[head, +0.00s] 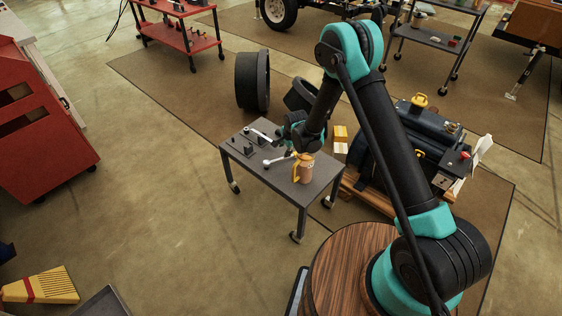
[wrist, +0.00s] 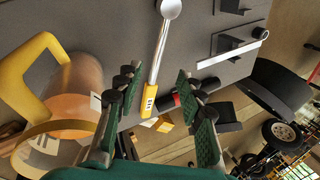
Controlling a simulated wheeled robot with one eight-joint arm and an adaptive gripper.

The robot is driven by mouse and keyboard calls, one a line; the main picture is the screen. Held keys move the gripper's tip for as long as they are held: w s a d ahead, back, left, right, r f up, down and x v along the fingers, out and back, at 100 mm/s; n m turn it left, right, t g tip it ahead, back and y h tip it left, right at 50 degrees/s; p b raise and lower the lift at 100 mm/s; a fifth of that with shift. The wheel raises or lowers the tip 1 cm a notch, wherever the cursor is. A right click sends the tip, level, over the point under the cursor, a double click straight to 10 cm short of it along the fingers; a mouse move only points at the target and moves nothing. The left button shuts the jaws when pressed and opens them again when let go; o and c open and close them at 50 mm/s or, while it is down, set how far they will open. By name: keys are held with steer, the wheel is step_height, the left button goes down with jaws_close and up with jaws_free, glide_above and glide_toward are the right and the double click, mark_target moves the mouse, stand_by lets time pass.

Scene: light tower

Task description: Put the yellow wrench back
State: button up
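The yellow wrench (head: 275,160) lies near the middle of the small grey cart top (head: 290,188), with a silver shaft and a yellow handle end. In the wrist view the yellow wrench (wrist: 160,55) has its round silver head at the top and its yellow end between my fingers in the picture. My gripper (head: 298,140) is over the far right side of the cart. In the wrist view my gripper (wrist: 157,82) is open, with the pads apart on both sides of the wrench handle. Contact and exact height cannot be told. Black holder brackets (wrist: 226,46) stand on the cart.
An orange-brown container with a yellow handle (head: 305,172) stands close beside my gripper, left in the wrist view (wrist: 78,85). Another silver tool (head: 260,133) lies by the brackets. Dark tyres (head: 252,80) and a blue-black machine (head: 395,150) are behind.

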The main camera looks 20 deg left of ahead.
mark_target(280, 159)
steer(key=x, duration=1.1)
steer(key=shift+s+a+f, duration=0.1)
steer(key=shift+f, duration=0.05)
jaws_close()
